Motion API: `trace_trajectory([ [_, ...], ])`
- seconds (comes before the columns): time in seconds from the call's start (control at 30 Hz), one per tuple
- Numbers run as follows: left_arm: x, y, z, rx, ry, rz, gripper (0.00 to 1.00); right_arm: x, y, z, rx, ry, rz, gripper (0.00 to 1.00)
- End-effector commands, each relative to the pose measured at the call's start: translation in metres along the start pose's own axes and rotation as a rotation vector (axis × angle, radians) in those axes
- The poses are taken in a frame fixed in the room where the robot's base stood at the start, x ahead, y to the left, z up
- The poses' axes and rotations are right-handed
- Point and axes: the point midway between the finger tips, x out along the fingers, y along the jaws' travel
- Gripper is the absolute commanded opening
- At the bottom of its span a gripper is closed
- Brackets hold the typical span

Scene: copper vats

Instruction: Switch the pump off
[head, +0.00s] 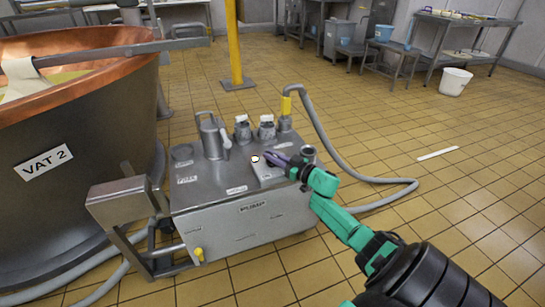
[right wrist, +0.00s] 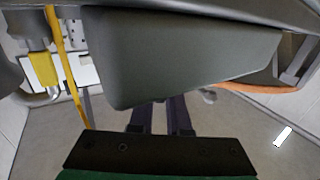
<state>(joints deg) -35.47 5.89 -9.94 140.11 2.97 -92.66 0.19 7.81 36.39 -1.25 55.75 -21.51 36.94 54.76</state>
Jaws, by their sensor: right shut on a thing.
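The pump (head: 232,205) is a grey metal box labelled PUMP, standing on the floor beside VAT 2. A raised grey switch box (head: 268,174) sits on its top, with a small round white spot (head: 255,159) at its far-left edge. My right gripper (head: 270,158) reaches in from the lower right, its purple fingers at this box and shut on a part there, seemingly the switch. In the right wrist view, a large grey block (right wrist: 180,55) hides the fingertips and what they grip; the dark fingers (right wrist: 160,115) run under it. My left gripper is not in view.
The copper-rimmed VAT 2 (head: 75,130) stands close on the left. The pump top carries a grey handled fitting (head: 211,138) and several valves. A grey hose (head: 340,155) loops over the floor at right. Tiled floor beyond is mostly clear.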

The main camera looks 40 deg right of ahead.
Motion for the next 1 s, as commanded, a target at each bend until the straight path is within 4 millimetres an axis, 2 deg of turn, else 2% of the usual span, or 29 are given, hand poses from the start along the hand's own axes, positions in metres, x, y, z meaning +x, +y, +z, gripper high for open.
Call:
trace_trajectory([
  [0.1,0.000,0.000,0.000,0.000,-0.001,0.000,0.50,0.000,0.000,-0.001,-0.001,0.001,0.001,0.00],
  [0.13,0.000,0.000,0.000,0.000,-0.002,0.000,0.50,0.000,0.000,-0.001,-0.001,0.001,0.001,0.27],
  [0.17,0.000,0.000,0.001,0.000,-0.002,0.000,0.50,0.000,0.000,-0.001,-0.001,0.001,0.001,0.38],
  [0.2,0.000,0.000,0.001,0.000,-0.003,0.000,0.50,0.000,0.000,-0.001,-0.001,0.001,0.001,0.45],
  [0.57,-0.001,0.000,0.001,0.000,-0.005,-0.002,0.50,-0.004,0.000,-0.001,0.000,-0.001,0.001,0.45],
  [0.63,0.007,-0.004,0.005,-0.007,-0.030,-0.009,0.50,-0.012,0.000,-0.002,0.001,-0.001,0.001,0.45],
  [0.77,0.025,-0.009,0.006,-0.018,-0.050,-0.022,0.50,-0.039,0.000,-0.003,0.001,-0.004,0.000,0.45],
  [1.0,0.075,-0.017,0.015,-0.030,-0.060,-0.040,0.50,-0.103,0.000,-0.003,0.000,-0.005,0.001,0.45],
])
